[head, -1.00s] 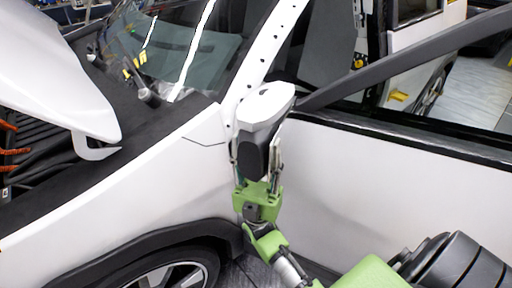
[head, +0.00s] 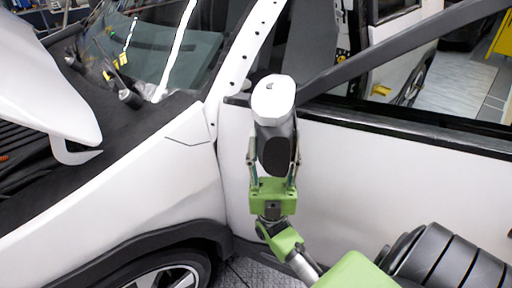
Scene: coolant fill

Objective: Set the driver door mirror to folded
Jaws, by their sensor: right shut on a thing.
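The driver door mirror (head: 274,102) has a white cap and a dark grey lower housing with a black oval patch. It sits at the front corner of the door window, in the middle of the head view. My right gripper (head: 273,168) is green with two thin fingers. It comes from below, with one finger on each side of the mirror's lower housing, and is shut on it. The mirror's joint to the door is mostly hidden behind the housing. My left gripper is not in view.
The white driver door (head: 375,190) stands behind and right of the mirror. The raised white hood (head: 45,80) is at the left, above the open engine bay. The front wheel (head: 170,275) is at the bottom left. A dark diagonal bar (head: 400,52) crosses the window opening.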

